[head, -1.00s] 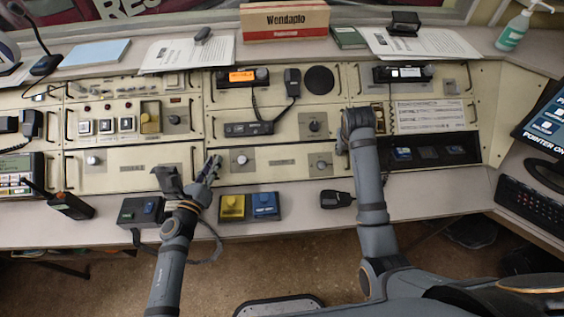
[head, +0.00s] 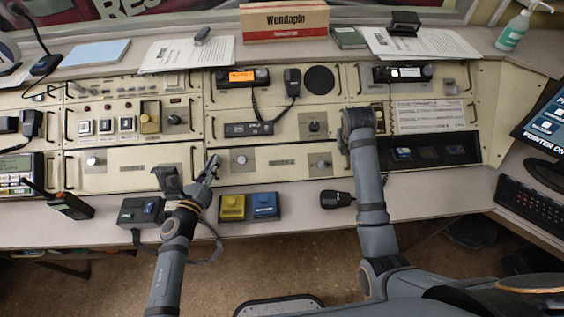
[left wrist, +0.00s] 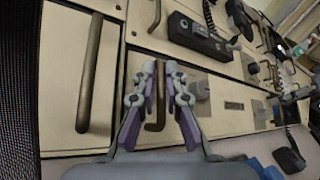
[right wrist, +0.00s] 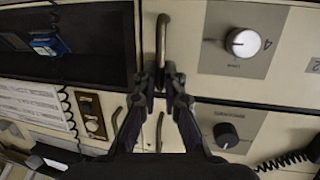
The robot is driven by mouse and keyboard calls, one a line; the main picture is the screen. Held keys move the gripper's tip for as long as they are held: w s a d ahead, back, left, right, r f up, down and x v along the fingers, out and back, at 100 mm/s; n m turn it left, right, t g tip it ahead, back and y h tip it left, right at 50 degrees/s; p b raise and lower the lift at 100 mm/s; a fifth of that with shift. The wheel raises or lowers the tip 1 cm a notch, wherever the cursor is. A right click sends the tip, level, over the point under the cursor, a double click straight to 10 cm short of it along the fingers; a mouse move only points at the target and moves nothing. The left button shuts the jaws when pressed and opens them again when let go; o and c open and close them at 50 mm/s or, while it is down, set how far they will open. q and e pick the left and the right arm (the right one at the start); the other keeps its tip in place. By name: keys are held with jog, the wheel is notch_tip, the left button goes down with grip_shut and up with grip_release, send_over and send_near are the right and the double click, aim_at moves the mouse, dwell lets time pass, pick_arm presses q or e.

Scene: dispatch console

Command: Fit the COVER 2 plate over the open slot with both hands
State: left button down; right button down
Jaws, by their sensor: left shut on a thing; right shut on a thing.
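The COVER 2 plate (head: 283,174) is the long cream panel at the lower middle of the console, with a knob near each end and a label between. It lies in line with the panels around it; I cannot tell whether it is fully flush, and any slot behind it is hidden. My left gripper (head: 212,162) is at its left end; in the left wrist view the gripper (left wrist: 160,82) is shut on a bronze handle. My right gripper (head: 347,146) is at its right end; in the right wrist view the gripper (right wrist: 164,80) is shut on the other handle.
A dark open bay (head: 455,152) with blue items lies right of the plate. A yellow box (head: 231,206) and a blue box (head: 264,205) stand on the ledge (head: 300,208) below it. A black hand microphone (head: 336,199) lies near my right arm.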

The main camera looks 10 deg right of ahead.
pick_arm(q)
jog(key=shift+r, duration=0.15)
pick_arm(e)
jog(key=shift+r, duration=0.15)
